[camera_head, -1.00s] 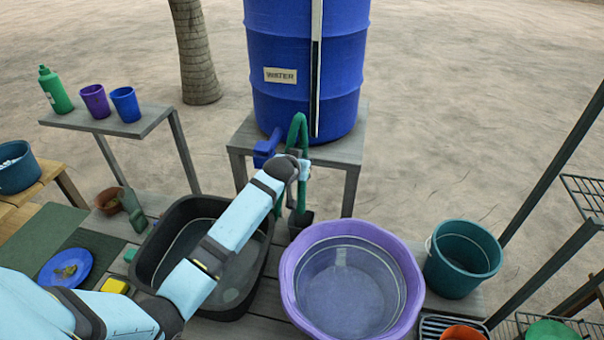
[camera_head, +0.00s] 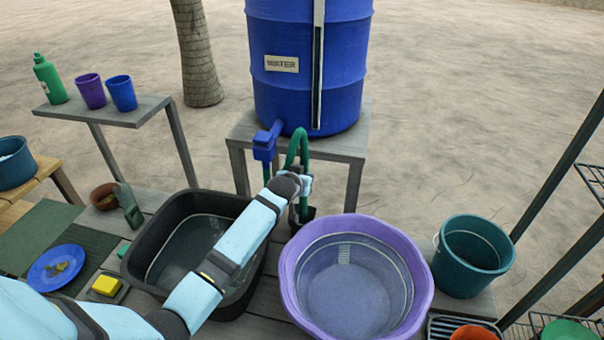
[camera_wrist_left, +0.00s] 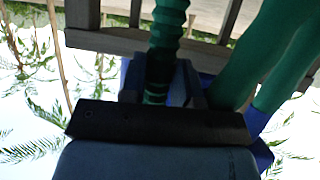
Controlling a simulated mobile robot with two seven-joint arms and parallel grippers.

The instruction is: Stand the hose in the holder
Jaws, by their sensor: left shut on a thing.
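The green hose (camera_head: 303,146) arches beside the blue tap (camera_head: 265,143) under the water barrel and runs down past my left gripper (camera_head: 303,186). My left gripper is shut on the hose, whose ribbed length also shows in the left wrist view (camera_wrist_left: 167,30) between the jaws (camera_wrist_left: 160,88). The small dark holder (camera_head: 308,213) stands at the back of the slatted table, just below the gripper and partly hidden by it. The hose's lower end reaches down to the holder's mouth; I cannot tell how far inside it is. My right gripper is out of view.
A black tub (camera_head: 150,240) and a purple basin (camera_head: 424,290) stand in front of the holder. A teal bucket (camera_head: 462,275) is to the right. The blue water barrel (camera_head: 310,80) stands on a grey stand (camera_head: 345,148) behind. A metal rack is at far right.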

